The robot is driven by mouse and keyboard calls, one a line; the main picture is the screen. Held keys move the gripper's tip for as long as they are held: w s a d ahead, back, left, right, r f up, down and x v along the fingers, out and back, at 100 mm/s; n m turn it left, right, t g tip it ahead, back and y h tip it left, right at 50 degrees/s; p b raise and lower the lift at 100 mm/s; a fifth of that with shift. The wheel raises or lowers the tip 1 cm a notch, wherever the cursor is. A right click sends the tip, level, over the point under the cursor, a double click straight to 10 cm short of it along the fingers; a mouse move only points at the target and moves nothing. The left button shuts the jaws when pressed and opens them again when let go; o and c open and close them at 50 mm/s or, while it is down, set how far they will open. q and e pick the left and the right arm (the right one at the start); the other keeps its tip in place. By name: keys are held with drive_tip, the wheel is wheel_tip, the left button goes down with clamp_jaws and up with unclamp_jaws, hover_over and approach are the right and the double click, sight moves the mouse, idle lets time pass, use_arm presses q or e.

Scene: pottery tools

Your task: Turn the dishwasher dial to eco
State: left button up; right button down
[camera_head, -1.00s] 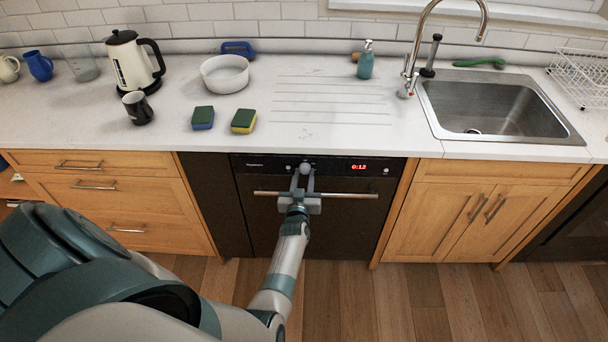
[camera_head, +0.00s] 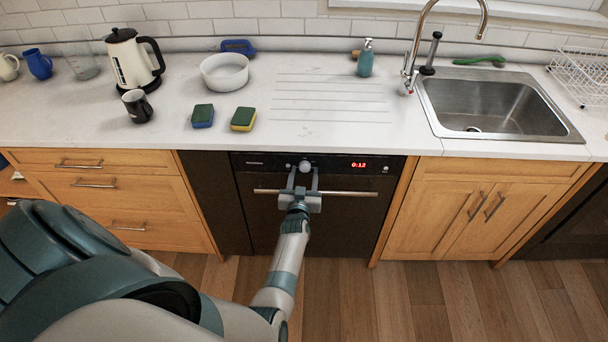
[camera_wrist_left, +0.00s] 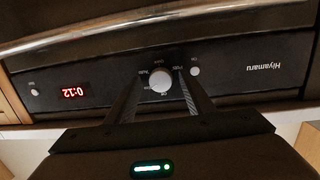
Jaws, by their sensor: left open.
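The dishwasher (camera_head: 340,220) is a dark front below the counter, with a black control strip along its top. Its round pale dial (camera_head: 305,166) sits on that strip, and it also shows in the wrist view (camera_wrist_left: 159,80), where the panel appears upside down. Small white labels ring the dial, too small to read surely. My left gripper (camera_head: 304,172) is open in front of the dial. In the wrist view its fingers (camera_wrist_left: 160,84) stand on either side of the dial, with gaps visible between them and it. My right gripper is not in view.
A horizontal handle bar (camera_head: 345,193) crosses the dishwasher below the strip, close to my left gripper. A red 0:12 display (camera_wrist_left: 73,92) and a small round button (camera_wrist_left: 195,71) flank the dial. The counter edge lies just above the strip. Wooden cabinets (camera_head: 480,205) stand beside the dishwasher.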

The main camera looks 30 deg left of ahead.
use_arm(q)
drive_tip(key=shift+s+d+r+p, duration=0.15)
drive_tip(key=shift+s+d+p, duration=0.05)
drive_tip(key=shift+s+p, duration=0.25)
drive_tip(key=p+v, duration=0.3)
drive_tip(key=v, duration=0.3)
drive_tip(key=shift+s+d, duration=0.15)
drive_tip(key=shift+s, duration=0.05)
